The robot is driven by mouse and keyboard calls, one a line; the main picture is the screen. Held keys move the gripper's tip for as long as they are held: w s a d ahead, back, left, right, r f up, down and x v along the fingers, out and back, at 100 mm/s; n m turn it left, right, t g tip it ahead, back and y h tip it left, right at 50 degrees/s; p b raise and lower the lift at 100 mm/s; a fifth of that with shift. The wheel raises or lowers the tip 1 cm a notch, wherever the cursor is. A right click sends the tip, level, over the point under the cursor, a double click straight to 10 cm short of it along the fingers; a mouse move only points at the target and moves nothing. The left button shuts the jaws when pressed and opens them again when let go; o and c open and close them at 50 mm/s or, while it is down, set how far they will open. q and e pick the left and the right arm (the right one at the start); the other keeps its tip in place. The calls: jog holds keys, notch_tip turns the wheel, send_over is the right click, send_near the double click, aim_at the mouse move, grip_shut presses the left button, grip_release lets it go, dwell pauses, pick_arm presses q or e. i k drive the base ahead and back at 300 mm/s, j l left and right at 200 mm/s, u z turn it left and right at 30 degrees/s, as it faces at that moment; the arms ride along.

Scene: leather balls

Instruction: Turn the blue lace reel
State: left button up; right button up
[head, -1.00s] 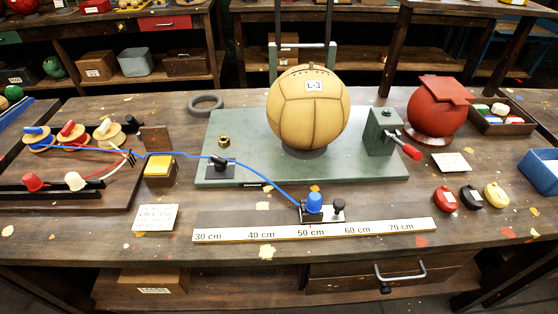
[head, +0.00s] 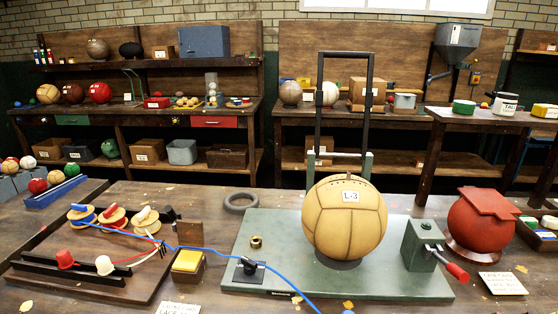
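The blue lace reel (head: 82,214) is the leftmost of three wooden reels on the brown board at the left of the bench, with a blue handle on top. The blue lace (head: 212,249) runs from it to the right, passes the small black clamp (head: 250,268) on the green plate, and leaves the picture at the bottom. The red-handled reel (head: 112,215) and the white-handled reel (head: 146,219) stand beside it. A red knob (head: 66,259) and a white knob (head: 105,265) sit at the front of the board. Neither of my grippers is in view.
A tan ball labelled L-3 (head: 344,222) sits on the green plate (head: 290,235), with a black upright frame behind it. A green box with a red-handled lever (head: 425,246) stands to its right. A yellow-topped block (head: 187,264) is near the board. Shelves with balls stand behind.

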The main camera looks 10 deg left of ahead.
aim_at(78, 213)
jog(key=u, duration=1.55)
